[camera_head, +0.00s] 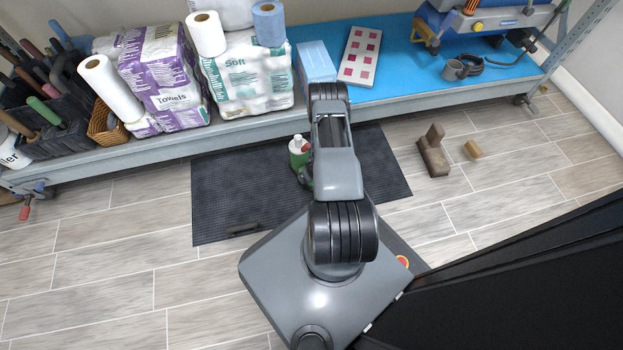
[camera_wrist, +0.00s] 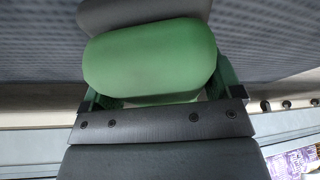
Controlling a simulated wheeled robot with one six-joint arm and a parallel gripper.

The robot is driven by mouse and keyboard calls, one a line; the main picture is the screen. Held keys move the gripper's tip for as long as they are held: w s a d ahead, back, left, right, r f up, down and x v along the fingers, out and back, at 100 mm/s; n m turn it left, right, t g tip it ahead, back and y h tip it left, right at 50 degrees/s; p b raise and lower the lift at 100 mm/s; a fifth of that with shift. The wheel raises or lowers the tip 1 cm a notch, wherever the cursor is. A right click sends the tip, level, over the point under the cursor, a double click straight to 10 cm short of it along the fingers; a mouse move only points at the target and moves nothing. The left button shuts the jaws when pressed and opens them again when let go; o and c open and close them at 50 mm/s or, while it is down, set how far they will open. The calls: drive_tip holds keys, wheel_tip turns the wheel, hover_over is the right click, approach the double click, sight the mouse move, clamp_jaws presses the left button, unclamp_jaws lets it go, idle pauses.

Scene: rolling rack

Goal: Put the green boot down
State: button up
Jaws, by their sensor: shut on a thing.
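The green boot (camera_wrist: 150,60) fills the middle of the wrist view as a smooth, rounded green shape. My gripper (camera_wrist: 160,88) is shut on it, with a green finger at each side. A grey rounded part shows behind the boot, above the dark mat (camera_wrist: 30,45). In the head view, my arm hides most of the gripper and of what it holds. A green and white thing (camera_head: 298,158) shows just left of my arm over the dark mat (camera_head: 230,190); I cannot tell whether it is part of the boot. The gap between boot and mat cannot be judged.
Floor at left is clear.

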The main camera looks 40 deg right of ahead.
drive_tip(key=shift+d+f, duration=0.25)
drive_tip(key=shift+f, duration=0.05)
drive_tip(key=shift+w+d+f+b, duration=0.1)
drive_tip(key=shift+d+f+b, duration=0.1)
drive_tip(key=shift+f+b, duration=1.1)
drive_tip(key=shift+f+p, duration=0.3)
drive_tip(key=shift+f, duration=0.1)
drive_tip(key=o, duration=1)
drive_tip(key=shift+a+r+p, duration=0.1)
drive_tip(key=shift+r+p, duration=0.4)
drive_tip(key=shift+r, duration=0.15)
drive_tip(key=p+v, duration=0.2)
drive_tip(key=v, duration=0.1)
drive_tip(key=p+v, duration=0.2)
drive_tip(key=v, duration=0.1)
drive_tip(key=shift+s+r+p, duration=0.15)
drive_tip(key=shift+s+p, duration=0.2)
drive_tip(key=shift+p, duration=0.05)
drive_tip(key=shift+s, duration=0.1)
